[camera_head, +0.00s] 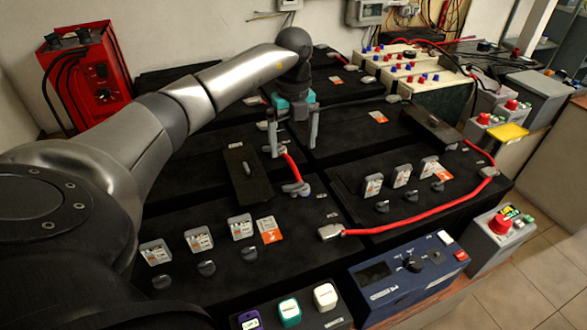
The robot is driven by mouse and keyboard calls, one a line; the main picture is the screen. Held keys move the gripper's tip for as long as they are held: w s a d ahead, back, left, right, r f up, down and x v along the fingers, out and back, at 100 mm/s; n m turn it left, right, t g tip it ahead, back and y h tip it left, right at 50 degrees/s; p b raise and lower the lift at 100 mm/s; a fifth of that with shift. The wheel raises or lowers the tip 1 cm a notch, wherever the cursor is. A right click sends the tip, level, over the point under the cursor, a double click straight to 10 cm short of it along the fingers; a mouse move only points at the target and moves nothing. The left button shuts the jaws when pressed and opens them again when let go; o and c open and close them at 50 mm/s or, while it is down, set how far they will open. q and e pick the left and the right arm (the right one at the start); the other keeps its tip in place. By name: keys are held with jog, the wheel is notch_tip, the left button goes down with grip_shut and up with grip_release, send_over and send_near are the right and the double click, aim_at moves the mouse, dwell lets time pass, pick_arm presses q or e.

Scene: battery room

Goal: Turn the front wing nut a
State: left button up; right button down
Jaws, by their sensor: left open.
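My left gripper (293,146) points down over the middle of the black batteries. Its two grey fingers are spread apart, with nothing seen held between them. A short red cable (291,167) runs from beside the left finger toward a grey terminal clamp (297,189) nearer the front. A longer red cable (420,222) joins a front clamp (331,232) to another at the right (489,172). The wing nuts are too small to tell apart, so I cannot tell which is front wing nut a. My right gripper is out of view.
Black batteries (205,226) with clear caps fill the bench. A loose black cover (242,172) lies left of the short cable. A red charger (90,72) stands at the back left. A blue meter box (405,275) and colored-button boxes line the front and right.

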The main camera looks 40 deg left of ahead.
pick_arm(q)
jog(key=b, duration=0.1)
send_over(293, 185)
notch_tip(293, 185, down, 4)
jog(key=shift+f, duration=0.25)
notch_tip(293, 185, down, 4)
jog(key=shift+r+b, duration=0.1)
jog(key=shift+b, duration=0.45)
jog(key=shift+f+b, duration=0.3)
jog(key=shift+f, duration=0.65)
jog(key=shift+f+b, duration=0.3)
jog(key=shift+f, duration=0.85)
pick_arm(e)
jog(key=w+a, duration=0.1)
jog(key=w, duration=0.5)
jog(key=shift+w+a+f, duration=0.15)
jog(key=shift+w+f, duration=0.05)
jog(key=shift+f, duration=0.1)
pick_arm(q)
jog(key=c, duration=1.3)
